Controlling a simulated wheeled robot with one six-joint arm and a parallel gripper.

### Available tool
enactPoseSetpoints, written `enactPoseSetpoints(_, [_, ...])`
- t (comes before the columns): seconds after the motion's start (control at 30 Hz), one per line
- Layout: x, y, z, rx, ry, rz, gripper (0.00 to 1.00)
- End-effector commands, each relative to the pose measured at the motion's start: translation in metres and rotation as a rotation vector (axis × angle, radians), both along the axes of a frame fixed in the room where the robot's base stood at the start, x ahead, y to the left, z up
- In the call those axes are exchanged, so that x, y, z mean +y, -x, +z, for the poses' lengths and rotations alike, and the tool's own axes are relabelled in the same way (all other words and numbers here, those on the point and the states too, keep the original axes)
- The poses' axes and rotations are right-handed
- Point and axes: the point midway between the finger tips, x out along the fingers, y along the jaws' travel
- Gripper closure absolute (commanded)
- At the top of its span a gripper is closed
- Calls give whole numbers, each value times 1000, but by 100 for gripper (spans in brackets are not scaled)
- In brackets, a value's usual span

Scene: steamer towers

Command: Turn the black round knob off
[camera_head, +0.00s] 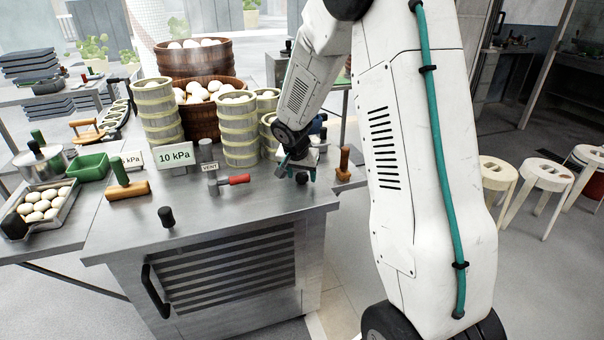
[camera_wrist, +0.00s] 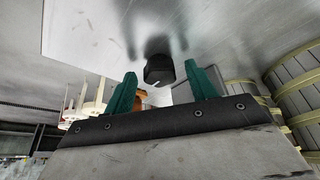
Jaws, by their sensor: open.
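A black round knob (camera_head: 301,178) stands at the right front of the steel counter, just by my gripper (camera_head: 296,166). In the wrist view the black knob (camera_wrist: 158,70) shows between and just beyond the green fingertips of my gripper (camera_wrist: 160,82). The fingers are apart and nothing is held between them. Any marking of the knob's setting is too small to make out. A second black knob (camera_head: 166,214) stands on the counter's front left, away from my gripper.
Stacked bamboo steamers (camera_head: 240,130) stand behind my gripper. A red-handled valve (camera_head: 232,180), a "10 kPa" sign (camera_head: 175,155) and a green-topped wooden handle (camera_head: 127,188) are to the left. A brown wooden handle (camera_head: 344,164) stands close on the right. The counter's front middle is clear.

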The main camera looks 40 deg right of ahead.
Motion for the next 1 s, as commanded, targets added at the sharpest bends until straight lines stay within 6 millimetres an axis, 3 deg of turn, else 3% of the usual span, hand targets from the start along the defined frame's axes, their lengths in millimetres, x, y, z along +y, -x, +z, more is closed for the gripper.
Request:
enactPoseSetpoints(0.1, [0,0,0,0,0,0,44])
enactPoseSetpoints(0.27, [0,0,0,0,0,0,85])
enactPoseSetpoints(0.3, [0,0,0,1,1,0,88])
enactPoseSetpoints(0.67, [-2,2,0,1,0,43,88])
enactPoseSetpoints(1.0, [-3,3,0,1,-1,267,88])
